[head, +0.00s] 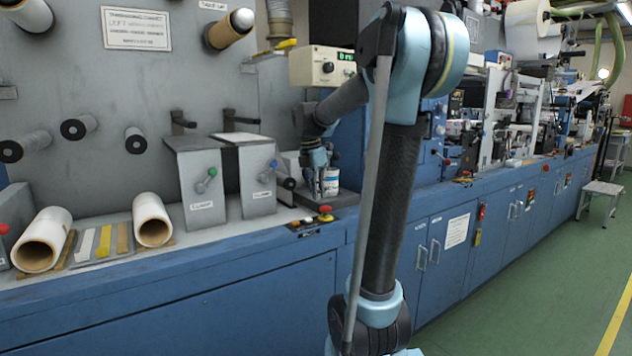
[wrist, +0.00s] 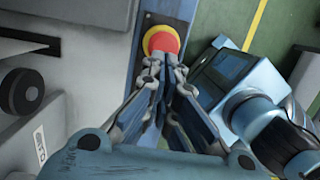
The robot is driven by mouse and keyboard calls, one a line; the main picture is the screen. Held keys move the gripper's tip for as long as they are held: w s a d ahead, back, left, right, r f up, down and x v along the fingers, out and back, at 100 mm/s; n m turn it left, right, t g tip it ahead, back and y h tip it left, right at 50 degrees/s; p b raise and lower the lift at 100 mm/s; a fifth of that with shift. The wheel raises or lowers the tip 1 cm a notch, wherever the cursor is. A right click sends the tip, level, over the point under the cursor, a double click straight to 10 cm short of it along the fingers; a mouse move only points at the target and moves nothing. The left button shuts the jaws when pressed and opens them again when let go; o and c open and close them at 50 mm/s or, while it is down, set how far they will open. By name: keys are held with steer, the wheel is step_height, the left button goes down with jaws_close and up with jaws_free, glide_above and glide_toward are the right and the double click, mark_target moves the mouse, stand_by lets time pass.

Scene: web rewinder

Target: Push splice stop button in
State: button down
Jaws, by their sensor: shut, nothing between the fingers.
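A red mushroom button with a yellow collar (head: 325,212) sits on the blue front ledge of the machine in the head view; I take it as the splice stop button. In the wrist view the red button (wrist: 160,40) is just beyond my fingertips. My gripper (wrist: 166,64) is shut and empty, with its tips at the button's near edge. In the head view my gripper (head: 318,186) points down above and slightly left of the button. I cannot tell whether the tips touch the button or how far in it is.
Two grey splice clamps (head: 262,180) with levers, and paper cores (head: 153,220), line the ledge to the left. Another red knob (head: 3,229) shows at the left edge.

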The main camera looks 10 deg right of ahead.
mark_target(321, 208)
steer(key=shift+d+f, duration=0.15)
steer(key=shift+f, duration=0.65)
steer(key=shift+d+f, duration=0.1)
steer(key=shift+f, duration=0.7)
steer(key=shift+w+f, duration=0.1)
steer(key=shift+f, duration=0.9)
steer(key=shift+s, duration=0.3)
steer(key=shift+s+d, duration=0.1)
steer(key=shift+s, duration=0.05)
steer(key=shift+r, duration=0.1)
steer(key=shift+w+r, duration=0.35)
step_height(321, 208, up, 13)
steer(key=s+a, duration=0.1)
steer(key=a, duration=0.1)
steer(key=shift+a+r, duration=0.15)
steer(key=shift+a, duration=0.1)
